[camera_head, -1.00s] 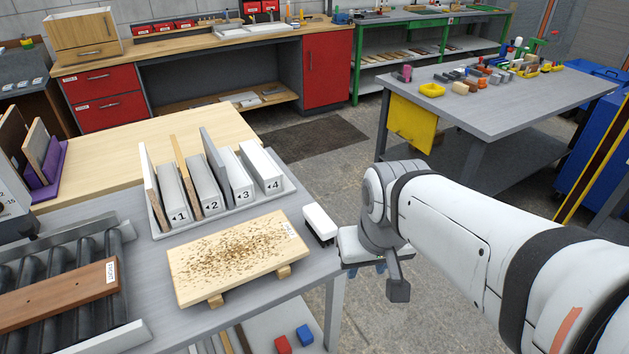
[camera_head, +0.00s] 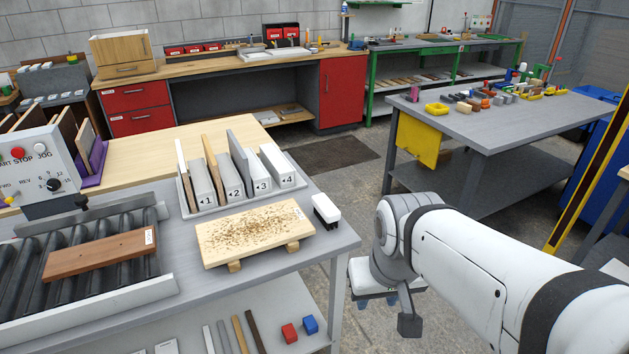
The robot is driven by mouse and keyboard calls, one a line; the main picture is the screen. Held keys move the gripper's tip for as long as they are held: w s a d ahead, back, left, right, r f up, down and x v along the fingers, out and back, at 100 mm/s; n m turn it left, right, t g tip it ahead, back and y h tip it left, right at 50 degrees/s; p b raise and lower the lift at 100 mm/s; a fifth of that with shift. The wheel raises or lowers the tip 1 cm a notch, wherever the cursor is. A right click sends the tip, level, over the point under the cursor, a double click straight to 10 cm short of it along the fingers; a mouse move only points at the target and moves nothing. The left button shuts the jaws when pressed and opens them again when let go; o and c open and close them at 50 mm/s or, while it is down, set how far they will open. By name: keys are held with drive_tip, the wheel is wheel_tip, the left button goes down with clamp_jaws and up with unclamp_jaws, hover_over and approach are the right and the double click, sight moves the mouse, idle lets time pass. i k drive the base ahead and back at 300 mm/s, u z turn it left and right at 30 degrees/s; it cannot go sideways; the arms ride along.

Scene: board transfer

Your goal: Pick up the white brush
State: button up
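The white brush (camera_head: 326,207) has a white back and dark bristles. It stands near the right edge of the grey table (camera_head: 330,246), just right of a pale wooden board (camera_head: 254,228) strewn with brown shavings. My gripper (camera_head: 376,300) is in front of and to the right of the brush, beyond the table edge. A clear gap separates it from the brush. Its fingers point down and are mostly hidden by my wrist, so I cannot tell whether they are open.
A rack (camera_head: 222,207) with numbered slots holds upright boards behind the wooden board. A roller conveyor (camera_head: 30,271) with a brown board (camera_head: 101,253) lies at left. Red (camera_head: 289,333) and blue (camera_head: 311,325) blocks sit on the lower shelf. Another grey table (camera_head: 493,121) stands at right.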

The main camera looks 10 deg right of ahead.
sight(328, 214)
drive_tip(key=u, duration=0.1)
drive_tip(key=i, duration=0.9)
drive_tip(key=z, duration=0.05)
